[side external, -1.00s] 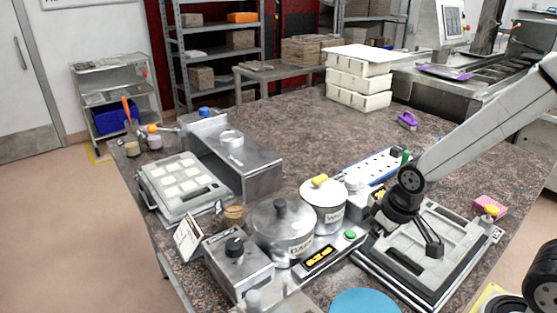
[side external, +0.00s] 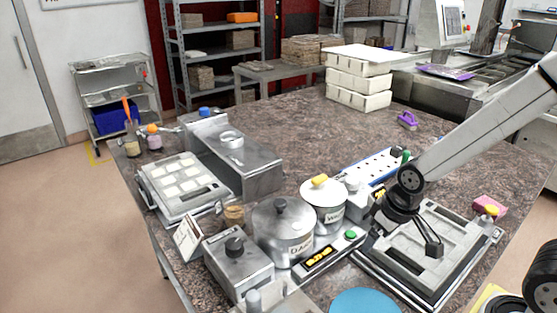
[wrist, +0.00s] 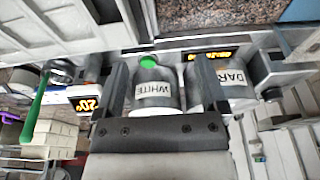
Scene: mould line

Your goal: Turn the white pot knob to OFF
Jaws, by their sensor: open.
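The white pot (side external: 323,207) has a pale lid with a yellow handle and stands behind the dark pot (side external: 283,232), whose lid is grey. A green knob (side external: 350,235) sits on the control strip in front of the pots. In the wrist view a green knob (wrist: 149,62) appears between my fingers, beside the pot labelled WHITE (wrist: 158,92). The pot labelled DARK (wrist: 233,90) is to its right. My gripper (side external: 402,240) is open and empty, right of the knob and above the grey mould tray, apart from the knob. The knob's pointer and OFF mark are too small to read.
The grey mould tray (side external: 472,243) lies under my gripper. A grey box with a black knob (side external: 235,246) stands left of the pots. A blue disc (side external: 365,302) lies at the front. The counter behind the pots (side external: 310,130) is mostly clear.

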